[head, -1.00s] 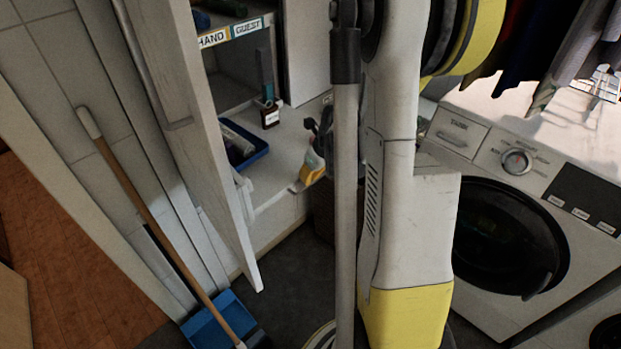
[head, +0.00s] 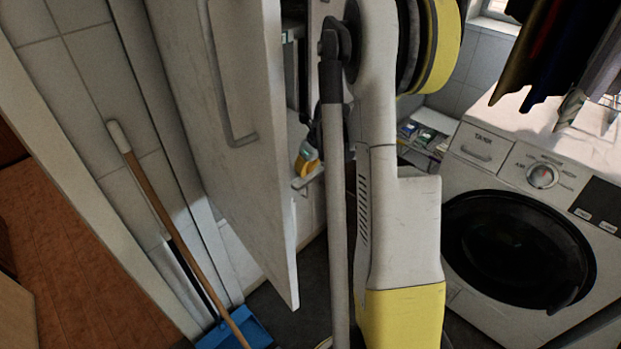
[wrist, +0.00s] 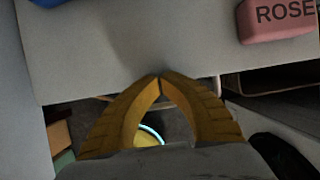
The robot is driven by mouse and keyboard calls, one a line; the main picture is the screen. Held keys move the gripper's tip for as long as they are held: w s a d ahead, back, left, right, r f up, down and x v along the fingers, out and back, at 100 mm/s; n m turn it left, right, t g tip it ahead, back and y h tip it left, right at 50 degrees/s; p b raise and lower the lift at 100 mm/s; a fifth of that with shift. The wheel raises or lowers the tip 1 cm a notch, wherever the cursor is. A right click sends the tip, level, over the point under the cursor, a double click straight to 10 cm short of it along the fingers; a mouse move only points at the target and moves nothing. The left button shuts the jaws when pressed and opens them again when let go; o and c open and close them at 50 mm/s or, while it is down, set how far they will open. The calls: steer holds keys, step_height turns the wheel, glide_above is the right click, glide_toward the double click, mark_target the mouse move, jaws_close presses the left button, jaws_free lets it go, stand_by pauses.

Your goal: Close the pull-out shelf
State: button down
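The pull-out shelf shows in the wrist view as a pale flat board (wrist: 110,45) with its front edge running across the middle. My gripper (wrist: 161,77) has yellow fingers that meet at the tips, right at this edge; I cannot tell whether they touch it. Nothing shows between the fingertips. A pink soap bar marked ROSE (wrist: 280,19) lies on the board at the right, and part of a blue object (wrist: 60,2) is at the upper left. In the head view, the cabinet door (head: 245,180) and my arm hide most of the shelf.
The open cabinet door stands left of my arm. A broom (head: 160,210) leans on the tiled wall at the left, above a blue dustpan (head: 235,332). A washing machine (head: 520,240) stands at the right, with clothes (head: 570,50) hanging above it.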

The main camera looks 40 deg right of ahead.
steer(key=w, duration=0.9)
steer(key=w+p, duration=0.1)
steer(key=w, duration=0.8)
steer(key=w+a, duration=0.1)
steer(key=w, duration=0.8)
steer(key=shift+w+p, duration=0.2)
steer(key=shift+p, duration=0.2)
steer(key=shift+r, duration=0.1)
